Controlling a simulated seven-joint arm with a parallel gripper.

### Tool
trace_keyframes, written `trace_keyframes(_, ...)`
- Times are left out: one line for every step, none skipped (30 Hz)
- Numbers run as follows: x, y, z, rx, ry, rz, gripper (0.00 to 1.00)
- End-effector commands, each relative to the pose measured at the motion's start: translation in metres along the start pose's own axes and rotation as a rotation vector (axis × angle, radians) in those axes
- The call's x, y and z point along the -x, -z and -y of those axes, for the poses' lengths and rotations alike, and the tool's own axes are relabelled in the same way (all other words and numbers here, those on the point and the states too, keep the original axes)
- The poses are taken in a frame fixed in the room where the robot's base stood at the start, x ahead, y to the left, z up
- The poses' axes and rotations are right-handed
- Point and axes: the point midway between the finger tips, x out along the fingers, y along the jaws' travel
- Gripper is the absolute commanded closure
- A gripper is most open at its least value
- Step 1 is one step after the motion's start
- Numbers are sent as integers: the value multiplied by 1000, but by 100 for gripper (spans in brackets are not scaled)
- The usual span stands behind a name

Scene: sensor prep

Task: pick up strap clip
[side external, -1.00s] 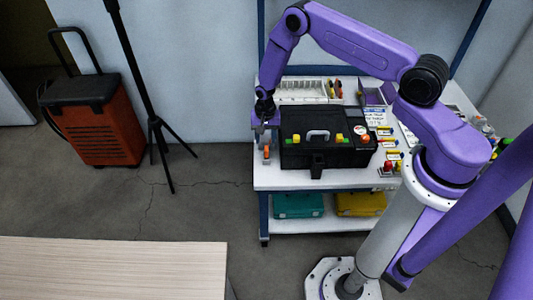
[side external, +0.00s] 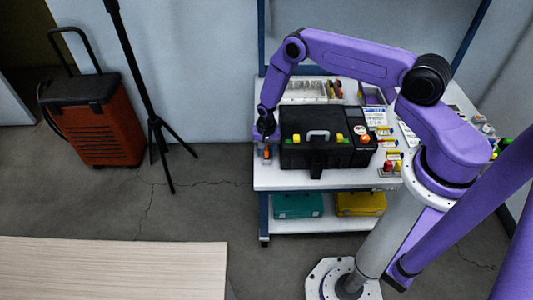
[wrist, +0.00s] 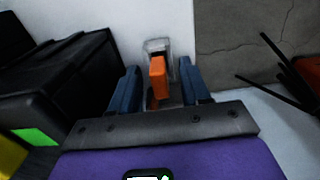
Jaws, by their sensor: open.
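The strap clip, as I take it, is a small orange piece with a grey, partly clear part behind it; its orange part (wrist: 158,77) shows between my fingers in the wrist view. In the side view the clip (side external: 267,153) sits at the left end of the white bench top, left of the black toolbox. My gripper (side external: 266,140) is above and around it, pointing down. In the wrist view my gripper (wrist: 160,88) is open, with one blue finger on each side of the clip and visible gaps. The clip's lower end is hidden by the gripper body.
The black toolbox (side external: 315,157) stands close to the right of my gripper in the side view and also shows at left in the wrist view (wrist: 60,85). The bench's left edge is close by. Trays and small parts (side external: 303,88) lie behind the toolbox.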

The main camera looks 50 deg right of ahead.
Motion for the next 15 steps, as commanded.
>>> trace_keyframes(0,0,0,0,0,0,53)
trace_keyframes(0,0,0,0,0,0,56)
trace_keyframes(0,0,0,0,0,0,69)
trace_keyframes(0,0,0,0,0,0,79)
trace_keyframes(0,0,0,0,0,0,89)
trace_keyframes(0,0,0,0,0,0,100)
trace_keyframes(0,0,0,0,0,0,100)
trace_keyframes(0,0,0,0,0,0,100)
trace_keyframes(0,0,0,0,0,0,100)
trace_keyframes(0,0,0,0,0,0,100)
trace_keyframes(0,0,0,0,0,0,100)
trace_keyframes(0,0,0,0,0,0,100)
trace_keyframes(0,0,0,0,0,0,100)
trace_keyframes(0,0,0,0,0,0,100)
trace_keyframes(1,0,0,0,0,0,100)
